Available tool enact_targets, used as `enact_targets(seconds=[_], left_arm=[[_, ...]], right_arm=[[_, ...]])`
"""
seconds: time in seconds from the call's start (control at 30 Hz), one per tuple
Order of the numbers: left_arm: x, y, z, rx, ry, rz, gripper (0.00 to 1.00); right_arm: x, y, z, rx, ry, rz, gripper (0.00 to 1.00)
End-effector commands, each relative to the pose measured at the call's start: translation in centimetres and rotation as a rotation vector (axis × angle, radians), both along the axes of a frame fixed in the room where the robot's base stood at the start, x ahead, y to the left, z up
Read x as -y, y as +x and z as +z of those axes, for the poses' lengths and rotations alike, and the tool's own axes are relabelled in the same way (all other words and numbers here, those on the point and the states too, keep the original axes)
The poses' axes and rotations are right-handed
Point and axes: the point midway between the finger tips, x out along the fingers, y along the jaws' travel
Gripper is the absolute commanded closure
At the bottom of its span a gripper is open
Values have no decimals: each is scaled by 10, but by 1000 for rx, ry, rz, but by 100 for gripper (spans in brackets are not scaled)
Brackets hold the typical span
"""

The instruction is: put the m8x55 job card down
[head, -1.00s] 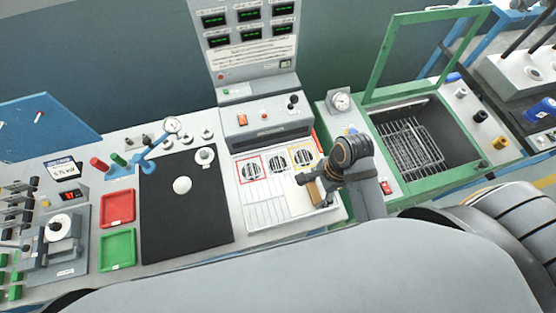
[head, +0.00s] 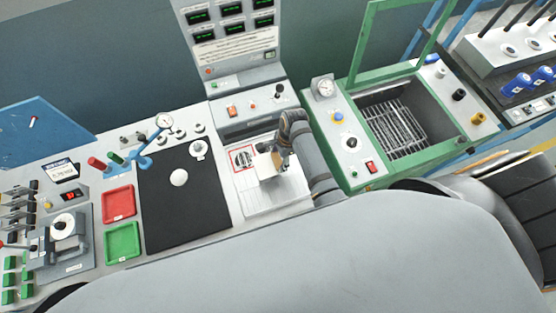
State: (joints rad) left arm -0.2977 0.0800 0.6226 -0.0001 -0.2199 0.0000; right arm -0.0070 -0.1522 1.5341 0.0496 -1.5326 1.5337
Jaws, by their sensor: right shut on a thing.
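My right gripper (head: 272,154) is over the pale panel (head: 247,197) in the middle of the bench. It is shut on a small tan piece (head: 281,159), which I take to be the job card; it is too small to read. The gripper and forearm hide much of the panel's right side. The red-framed round grille (head: 243,158) shows just left of the gripper; the other grilles are mostly hidden. I cannot tell whether the held piece touches the panel. My left gripper is not in view.
A control box (head: 240,116) rises behind the panel. Left are a black mat (head: 185,215) with a white round object (head: 179,177), a red tray (head: 119,204) and a green tray (head: 123,242). A green-framed basin (head: 440,100) with a wire rack stands right.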

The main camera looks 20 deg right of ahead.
Motion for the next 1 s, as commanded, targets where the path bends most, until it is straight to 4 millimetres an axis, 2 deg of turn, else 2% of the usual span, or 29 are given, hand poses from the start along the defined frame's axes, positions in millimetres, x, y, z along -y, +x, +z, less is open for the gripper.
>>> enact_targets(seconds=[0.1,0.23,0.57,0.6,0.77,1.0], left_arm=[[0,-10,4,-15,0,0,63],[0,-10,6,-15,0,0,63],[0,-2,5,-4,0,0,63],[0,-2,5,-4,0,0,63],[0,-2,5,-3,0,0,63],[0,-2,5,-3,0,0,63]], right_arm=[[-2,4,-17,-5,-1,1,71],[-2,5,-33,0,-1,0,71],[-2,4,-38,0,0,0,71],[-2,4,-39,0,0,0,34],[-2,4,-38,0,0,0,12],[-2,4,-38,0,0,0,12]])
